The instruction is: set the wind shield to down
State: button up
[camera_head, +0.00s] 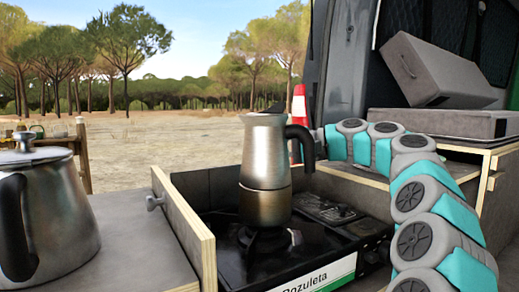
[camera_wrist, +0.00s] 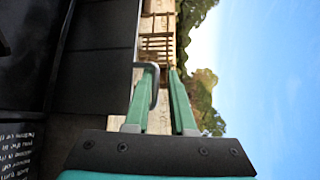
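The wind shield (camera_head: 205,186) looks to be the dark grey panelling standing upright behind the stove (camera_head: 240,255); the moka pot hides part of it. In the wrist view, turned on its side, a dark panel (camera_wrist: 105,50) carries a grey bent handle (camera_wrist: 155,85) at its edge. My gripper (camera_wrist: 164,72) has its two green fingers apart, with the handle at or between them, close to the left finger. I cannot tell whether they touch. In the head view, my arm reaches in from the right and my gripper is hidden behind the pot.
A metal moka pot (camera_head: 265,170) stands on the burner, in front of my gripper. A kettle (camera_head: 50,215) is at the left. Grey cases (camera_head: 435,72) lie at the right.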

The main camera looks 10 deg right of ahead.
jog(key=shift+d, duration=0.1)
jog(key=f+v, duration=0.1)
jog(key=v, duration=0.6)
jog(key=shift+s+d+r, duration=0.15)
jog(key=shift+d+r, duration=0.15)
jog(key=shift+r, duration=0.25)
jog(key=shift+s, duration=0.1)
